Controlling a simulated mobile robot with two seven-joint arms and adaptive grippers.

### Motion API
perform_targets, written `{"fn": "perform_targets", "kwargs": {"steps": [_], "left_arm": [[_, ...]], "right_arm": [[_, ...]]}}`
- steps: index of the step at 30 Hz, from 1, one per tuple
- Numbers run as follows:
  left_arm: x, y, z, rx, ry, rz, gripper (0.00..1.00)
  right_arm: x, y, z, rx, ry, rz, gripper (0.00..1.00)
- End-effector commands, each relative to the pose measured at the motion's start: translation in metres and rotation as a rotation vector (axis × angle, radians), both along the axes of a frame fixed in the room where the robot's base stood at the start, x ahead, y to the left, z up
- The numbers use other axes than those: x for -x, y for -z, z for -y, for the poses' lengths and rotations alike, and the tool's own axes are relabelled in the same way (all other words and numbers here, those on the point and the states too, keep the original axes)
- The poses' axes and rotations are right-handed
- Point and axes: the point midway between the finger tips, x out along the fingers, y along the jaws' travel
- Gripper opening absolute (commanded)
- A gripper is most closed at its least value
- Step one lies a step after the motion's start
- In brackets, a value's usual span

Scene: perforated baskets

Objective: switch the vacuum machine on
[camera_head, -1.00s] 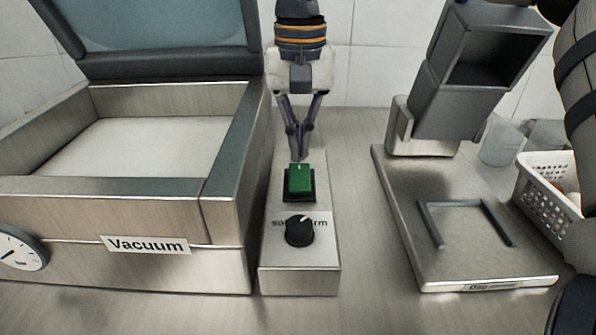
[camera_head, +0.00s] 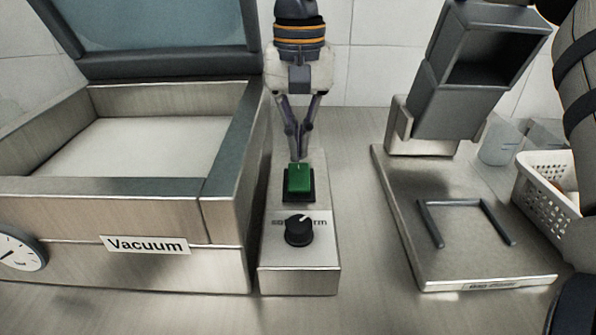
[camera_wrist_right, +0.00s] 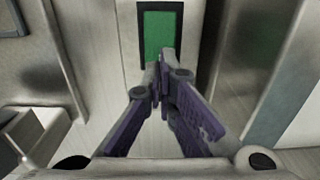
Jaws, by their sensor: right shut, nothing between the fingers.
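The vacuum machine (camera_head: 228,265) stands at the left with its lid (camera_head: 160,70) raised and a "Vacuum" label on its front. Beside it is a control box (camera_head: 325,272) with a green switch (camera_head: 299,181) in a black frame and a black knob (camera_head: 298,231) in front of it. My right gripper (camera_head: 299,158) is shut and empty, pointing down at the far edge of the switch. In the wrist view its closed tips (camera_wrist_right: 163,65) overlap the near end of the green switch (camera_wrist_right: 158,32); I cannot tell whether they touch it. My left gripper is not in view.
A dial gauge (camera_head: 20,250) sits on the machine's front left. To the right stand a metal plate with a grey bracket (camera_head: 465,212) and a dark grey box-shaped device (camera_head: 455,100). A white perforated basket (camera_head: 545,190) and clear containers (camera_head: 502,140) are beyond. Counter between is clear.

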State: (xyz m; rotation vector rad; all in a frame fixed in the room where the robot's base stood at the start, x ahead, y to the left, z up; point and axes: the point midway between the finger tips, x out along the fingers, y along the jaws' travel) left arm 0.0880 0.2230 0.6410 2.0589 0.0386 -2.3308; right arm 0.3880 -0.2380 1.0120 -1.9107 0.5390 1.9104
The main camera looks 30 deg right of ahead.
Motion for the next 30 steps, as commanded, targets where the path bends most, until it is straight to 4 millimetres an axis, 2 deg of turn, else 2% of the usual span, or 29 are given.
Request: {"fn": "perform_targets", "kwargs": {"steps": [30], "left_arm": [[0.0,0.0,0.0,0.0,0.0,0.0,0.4]], "right_arm": [[0.0,0.01,0.0,0.0,0.0,-0.001,0.0]]}}
